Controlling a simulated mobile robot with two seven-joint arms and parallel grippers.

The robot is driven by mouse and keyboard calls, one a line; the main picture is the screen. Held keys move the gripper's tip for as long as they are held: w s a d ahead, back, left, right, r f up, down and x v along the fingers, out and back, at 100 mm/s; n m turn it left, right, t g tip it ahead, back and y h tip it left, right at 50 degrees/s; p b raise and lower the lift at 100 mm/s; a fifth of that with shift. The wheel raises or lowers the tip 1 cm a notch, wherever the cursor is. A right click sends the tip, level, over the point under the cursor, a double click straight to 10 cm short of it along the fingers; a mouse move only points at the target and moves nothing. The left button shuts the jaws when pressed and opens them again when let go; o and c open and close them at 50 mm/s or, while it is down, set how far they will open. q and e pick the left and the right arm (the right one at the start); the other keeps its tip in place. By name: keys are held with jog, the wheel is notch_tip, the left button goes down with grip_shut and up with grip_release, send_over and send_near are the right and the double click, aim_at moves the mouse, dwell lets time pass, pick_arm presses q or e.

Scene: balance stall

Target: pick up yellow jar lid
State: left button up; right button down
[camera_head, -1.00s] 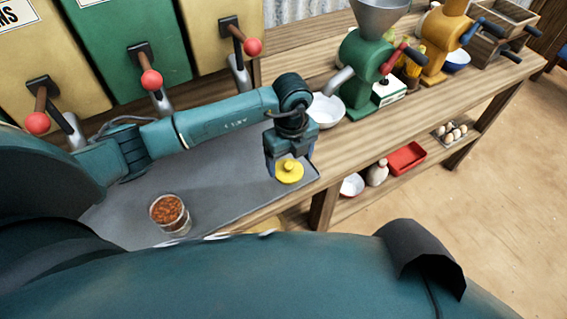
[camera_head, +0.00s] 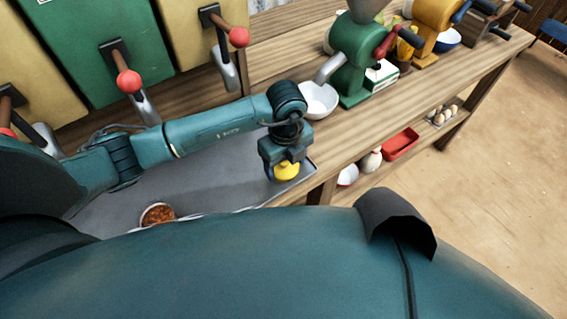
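The yellow jar lid (camera_head: 287,173) is at the right end of the grey tray (camera_head: 190,185). My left gripper (camera_head: 284,168) is directly over the lid and hides its upper part, including the knob. The fingers reach down at the lid, but I cannot tell whether they are closed on it. My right gripper is not in view. A glass jar with reddish-brown contents (camera_head: 157,214) stands at the tray's near edge, partly hidden by my body.
Dispensers with red-knobbed levers (camera_head: 129,81) stand behind my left arm. A white bowl (camera_head: 318,101) and a green grinder (camera_head: 352,62) are to the right on the wooden counter (camera_head: 350,128). A red tray (camera_head: 401,144) lies on the lower shelf.

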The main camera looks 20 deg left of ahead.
pick_arm(q)
jog(key=c, duration=0.4)
